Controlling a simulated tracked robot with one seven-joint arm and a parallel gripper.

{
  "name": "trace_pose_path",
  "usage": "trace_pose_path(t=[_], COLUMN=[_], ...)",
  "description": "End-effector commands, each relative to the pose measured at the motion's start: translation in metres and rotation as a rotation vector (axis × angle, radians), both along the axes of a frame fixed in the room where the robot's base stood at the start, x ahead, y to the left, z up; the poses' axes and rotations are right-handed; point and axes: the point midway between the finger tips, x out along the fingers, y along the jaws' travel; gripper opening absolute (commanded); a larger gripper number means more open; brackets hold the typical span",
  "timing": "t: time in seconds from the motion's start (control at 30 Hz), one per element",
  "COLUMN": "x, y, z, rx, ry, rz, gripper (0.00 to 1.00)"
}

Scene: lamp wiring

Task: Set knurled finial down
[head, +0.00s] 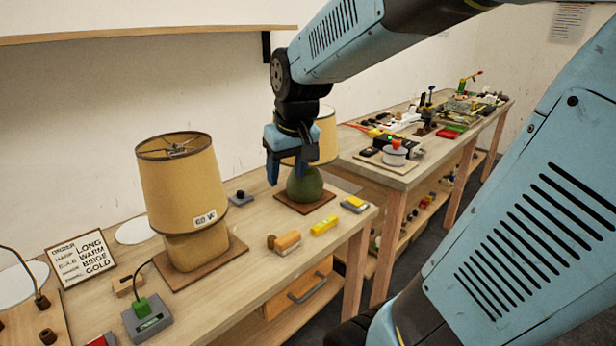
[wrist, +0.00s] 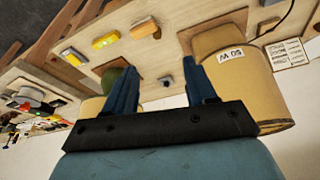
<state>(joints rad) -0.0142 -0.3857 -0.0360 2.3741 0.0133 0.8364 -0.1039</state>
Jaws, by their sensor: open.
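My gripper (head: 287,172) is open, with its fingers pointing down above the back of the bench. In the wrist view its two fingers (wrist: 162,66) are apart, and I see nothing held between them. I cannot pick out the knurled finial with certainty in either view. A beige-shaded lamp (head: 180,185) marked "60 W" stands on a brown board left of my gripper. Its shade also shows in the wrist view (wrist: 245,85). A small dark grey block with a knob (head: 240,198) sits on the bench between the lamps; it appears between my fingers in the wrist view (wrist: 165,81).
A green-based lamp (head: 304,186) stands behind my gripper. An order card (head: 82,258) reads long, warm, beige, gold. A wooden roller-like piece (head: 287,242), a yellow block (head: 323,226) and a green-and-grey device (head: 146,314) lie near the front. A second bench (head: 410,178) stands beyond.

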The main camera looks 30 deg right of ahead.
Motion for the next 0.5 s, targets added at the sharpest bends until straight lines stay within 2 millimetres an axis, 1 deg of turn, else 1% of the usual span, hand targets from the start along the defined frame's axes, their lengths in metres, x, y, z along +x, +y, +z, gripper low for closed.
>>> trace_pose_path(t=[0.03,0.1,0.3,0.4,0.5], x=[-0.013,-0.029,-0.072,-0.089,-0.099], y=[0.0,0.001,0.002,0.003,0.006], z=[0.007,0.015,0.029,0.032,0.034], rx=[0.001,0.003,0.009,0.011,0.011], ry=[-0.024,-0.05,-0.12,-0.145,-0.163], rz=[-0.007,-0.018,-0.048,-0.06,-0.067], gripper=[0.56,0.56,0.56,0.56,0.56])
